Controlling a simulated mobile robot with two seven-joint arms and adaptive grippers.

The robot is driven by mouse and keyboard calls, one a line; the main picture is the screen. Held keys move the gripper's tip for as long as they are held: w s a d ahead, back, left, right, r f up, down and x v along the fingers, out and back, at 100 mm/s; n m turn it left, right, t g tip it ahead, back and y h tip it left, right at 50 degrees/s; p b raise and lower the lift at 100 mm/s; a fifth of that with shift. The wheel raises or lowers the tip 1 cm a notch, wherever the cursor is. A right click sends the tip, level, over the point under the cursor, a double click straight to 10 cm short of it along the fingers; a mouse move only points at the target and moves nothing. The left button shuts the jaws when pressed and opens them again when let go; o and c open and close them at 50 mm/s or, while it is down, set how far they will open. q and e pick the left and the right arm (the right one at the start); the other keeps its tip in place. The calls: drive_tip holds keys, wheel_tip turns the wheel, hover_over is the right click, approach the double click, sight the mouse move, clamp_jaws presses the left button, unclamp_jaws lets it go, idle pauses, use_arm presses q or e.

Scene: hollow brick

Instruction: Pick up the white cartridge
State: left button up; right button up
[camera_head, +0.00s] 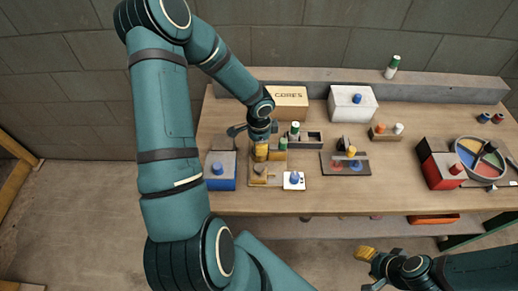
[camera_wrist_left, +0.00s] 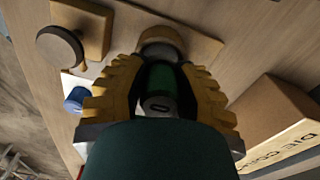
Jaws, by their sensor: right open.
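A small white cartridge (camera_head: 398,128) stands beside an orange one in a wooden holder (camera_head: 385,137) right of the table's middle. My left gripper (camera_head: 261,153) points down at the left part of the table, over a tan fixture, far from the white cartridge. In the left wrist view its yellow fingers (camera_wrist_left: 160,95) stand on both sides of a green cylinder (camera_wrist_left: 160,78) with a grey end; whether they grip it is unclear. My right gripper (camera_head: 368,266) is open and empty, in front of the table's front edge.
A blue box (camera_head: 221,171), a white box (camera_head: 352,104), a cardboard box (camera_head: 290,101), a red and black box (camera_head: 440,165) and a coloured round tray (camera_head: 480,157) stand on the table. A green and white cartridge (camera_head: 392,67) stands on the back ledge. The table's front middle is clear.

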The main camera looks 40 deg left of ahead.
use_arm(q)
clamp_jaws()
